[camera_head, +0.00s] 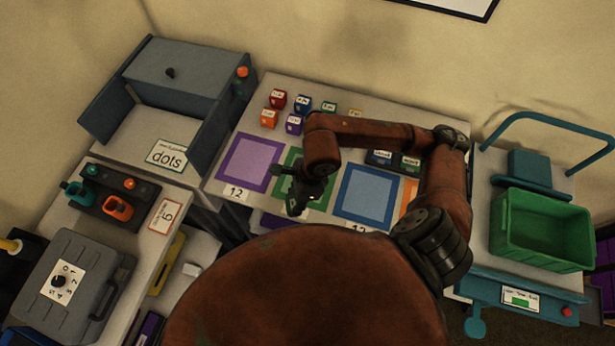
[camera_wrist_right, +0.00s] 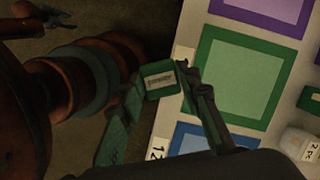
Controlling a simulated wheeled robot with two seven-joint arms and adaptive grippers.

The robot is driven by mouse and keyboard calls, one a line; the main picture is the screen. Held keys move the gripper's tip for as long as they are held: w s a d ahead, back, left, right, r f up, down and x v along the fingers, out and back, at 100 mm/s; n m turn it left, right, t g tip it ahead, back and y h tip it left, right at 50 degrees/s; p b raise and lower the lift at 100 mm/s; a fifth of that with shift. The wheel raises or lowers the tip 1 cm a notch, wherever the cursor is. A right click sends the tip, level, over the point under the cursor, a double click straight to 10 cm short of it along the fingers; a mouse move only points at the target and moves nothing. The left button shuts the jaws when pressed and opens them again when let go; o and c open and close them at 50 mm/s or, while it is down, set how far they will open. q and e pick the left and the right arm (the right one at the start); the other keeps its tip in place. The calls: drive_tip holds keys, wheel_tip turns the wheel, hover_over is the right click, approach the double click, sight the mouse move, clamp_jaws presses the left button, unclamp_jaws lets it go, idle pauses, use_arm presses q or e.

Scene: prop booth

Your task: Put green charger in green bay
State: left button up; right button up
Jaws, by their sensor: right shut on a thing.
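My right gripper (camera_head: 298,200) is over the near edge of the table, at the near side of the green bay. In the right wrist view its fingers (camera_wrist_right: 165,85) are shut on the green charger (camera_wrist_right: 160,78), a small green block with a white label. The charger is hidden or too dark to make out in the head view. The green bay (camera_head: 287,160) is a green-framed square between the purple and blue ones, partly covered by my gripper. In the wrist view the green bay (camera_wrist_right: 245,75) looks empty, and the charger is beside it, off its frame.
A purple bay (camera_head: 248,163) and a blue bay (camera_head: 368,194) flank the green one. Several small labelled blocks (camera_head: 277,99) stand behind. A green crate (camera_head: 541,232) is at right, and a grey case (camera_head: 75,275) at left.

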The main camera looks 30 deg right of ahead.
drive_tip(key=m, duration=0.1)
drive_tip(key=r+m, duration=0.1)
drive_tip(key=m+t, duration=0.1)
drive_tip(key=m, duration=0.1)
drive_tip(key=shift+s+r+h, duration=0.15)
drive_tip(key=shift+s+h, duration=0.15)
drive_tip(key=shift+s, duration=0.05)
drive_tip(key=shift+d+m, duration=0.2)
drive_tip(key=shift+m, duration=0.5)
drive_tip(key=w+d+f, duration=0.8)
drive_tip(key=w, duration=0.1)
drive_tip(key=shift+w+d+f, duration=0.15)
drive_tip(key=shift+w+d, duration=0.05)
drive_tip(key=shift+d, duration=0.1)
drive_tip(key=shift+w+d+f, duration=0.15)
drive_tip(key=shift+w+f, duration=0.1)
drive_tip(key=shift+f, duration=0.1)
drive_tip(key=shift+w+d+f, duration=0.1)
drive_tip(key=shift+f, duration=0.85)
drive_tip(key=shift+w+d+f, duration=0.1)
drive_tip(key=shift+f, duration=0.8)
